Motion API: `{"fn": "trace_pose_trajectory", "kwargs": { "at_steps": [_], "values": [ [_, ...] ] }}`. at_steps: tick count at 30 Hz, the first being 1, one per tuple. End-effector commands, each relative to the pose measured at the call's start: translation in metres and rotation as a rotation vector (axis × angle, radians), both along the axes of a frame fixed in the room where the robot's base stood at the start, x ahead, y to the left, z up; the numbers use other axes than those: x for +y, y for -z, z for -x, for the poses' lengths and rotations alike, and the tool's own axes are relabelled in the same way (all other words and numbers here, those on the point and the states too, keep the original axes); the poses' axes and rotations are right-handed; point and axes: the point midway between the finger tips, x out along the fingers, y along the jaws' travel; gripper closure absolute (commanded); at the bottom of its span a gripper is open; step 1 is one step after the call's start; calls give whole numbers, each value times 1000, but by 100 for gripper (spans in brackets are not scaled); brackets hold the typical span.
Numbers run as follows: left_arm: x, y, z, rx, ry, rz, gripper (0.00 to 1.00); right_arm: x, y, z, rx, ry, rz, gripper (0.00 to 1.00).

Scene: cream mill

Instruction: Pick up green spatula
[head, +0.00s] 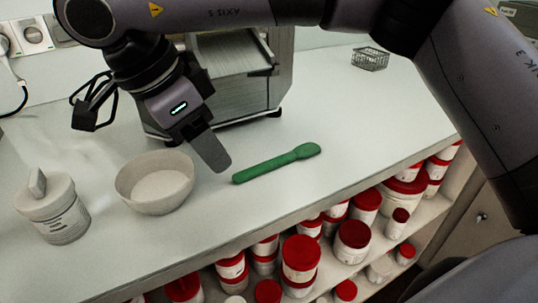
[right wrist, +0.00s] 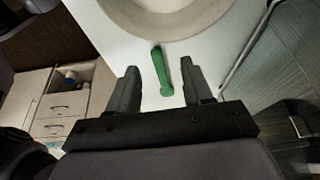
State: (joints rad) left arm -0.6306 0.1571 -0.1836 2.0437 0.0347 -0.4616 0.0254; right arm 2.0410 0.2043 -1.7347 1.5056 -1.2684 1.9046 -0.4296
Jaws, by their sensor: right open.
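The green spatula (head: 275,164) lies flat on the pale counter (head: 330,110), its broader rounded end to the right in the head view. My right gripper (head: 213,152) is above the counter, between the bowl and the spatula's left end in the head view; one finger shows clearly. In the right wrist view, both fingers of my right gripper (right wrist: 159,72) are apart with nothing held. The spatula (right wrist: 161,70) appears in the gap between them there, free of both as far as I can tell. My left gripper is not in view.
A pale bowl (head: 156,184) stands left of the spatula, and a lidded white jar (head: 54,212) farther left. A grey metal machine (head: 240,75) stands behind. A small wire basket (head: 370,59) is at the back right. Red-lidded jars (head: 300,256) fill the shelf below the front edge.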

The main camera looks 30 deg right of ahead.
Motion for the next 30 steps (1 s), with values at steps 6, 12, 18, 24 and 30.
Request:
{"fn": "trace_pose_trajectory", "kwargs": {
  "at_steps": [6,12,18,24,30],
  "values": [
    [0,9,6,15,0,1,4,-15,27,3,2,2,1,50],
    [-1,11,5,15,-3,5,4,-25,49,4,0,2,0,50],
    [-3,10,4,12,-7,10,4,-26,52,4,0,2,-1,50],
    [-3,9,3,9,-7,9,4,-26,52,4,0,2,-1,89],
    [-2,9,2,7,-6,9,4,-26,52,4,0,2,-1,100]
  ]
}}
